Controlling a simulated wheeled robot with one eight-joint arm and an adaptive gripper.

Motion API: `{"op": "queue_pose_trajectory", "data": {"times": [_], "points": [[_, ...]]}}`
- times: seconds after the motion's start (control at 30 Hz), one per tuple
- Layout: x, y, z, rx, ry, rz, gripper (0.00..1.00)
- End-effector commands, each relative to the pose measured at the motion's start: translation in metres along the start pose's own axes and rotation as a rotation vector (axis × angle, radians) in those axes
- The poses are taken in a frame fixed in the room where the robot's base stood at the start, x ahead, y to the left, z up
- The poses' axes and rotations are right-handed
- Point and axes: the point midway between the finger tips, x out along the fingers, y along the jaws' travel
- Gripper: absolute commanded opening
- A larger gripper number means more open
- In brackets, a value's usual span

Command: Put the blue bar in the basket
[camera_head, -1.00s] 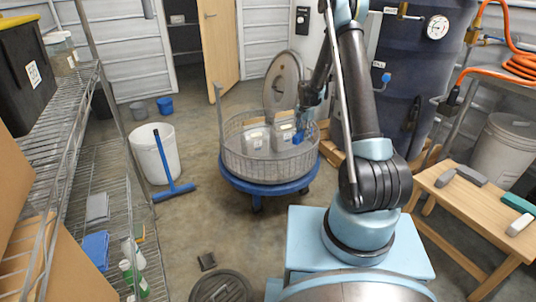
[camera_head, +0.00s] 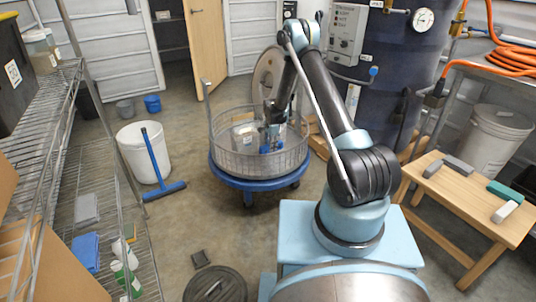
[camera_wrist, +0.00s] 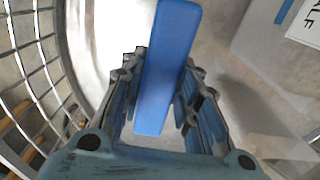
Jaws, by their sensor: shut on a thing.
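The blue bar (camera_wrist: 168,65) is held lengthwise between the two fingers of my gripper (camera_wrist: 160,95) in the wrist view. My gripper (camera_head: 272,138) is shut on it and reaches down inside the round wire basket (camera_head: 233,164) in the head view. The basket rests on a blue wheeled dolly. Its mesh wall (camera_wrist: 40,60) curves along the left of the wrist view. In the head view the bar is small and mostly hidden; I cannot tell whether it touches the basket floor.
Pale packages (camera_head: 243,134) lie in the basket, and a labelled one (camera_wrist: 285,45) is right of the bar. The round lid (camera_head: 266,75) stands upright behind. A white bucket (camera_head: 138,158) and blue squeegee (camera_head: 157,165) stand left. A wooden bench (camera_head: 460,190) is at right.

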Motion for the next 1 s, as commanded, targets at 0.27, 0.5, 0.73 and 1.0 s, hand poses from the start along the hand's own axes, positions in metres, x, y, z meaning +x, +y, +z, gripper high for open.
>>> {"op": "queue_pose_trajectory", "data": {"times": [0.27,0.5,0.73,1.0], "points": [[0.020,0.000,0.000,-0.001,0.000,0.000,0.02],[0.046,0.000,0.000,-0.001,0.000,0.000,0.02],[0.054,0.000,0.000,-0.001,0.000,0.000,0.02],[0.055,0.000,0.001,-0.001,0.000,0.000,0.43]]}}
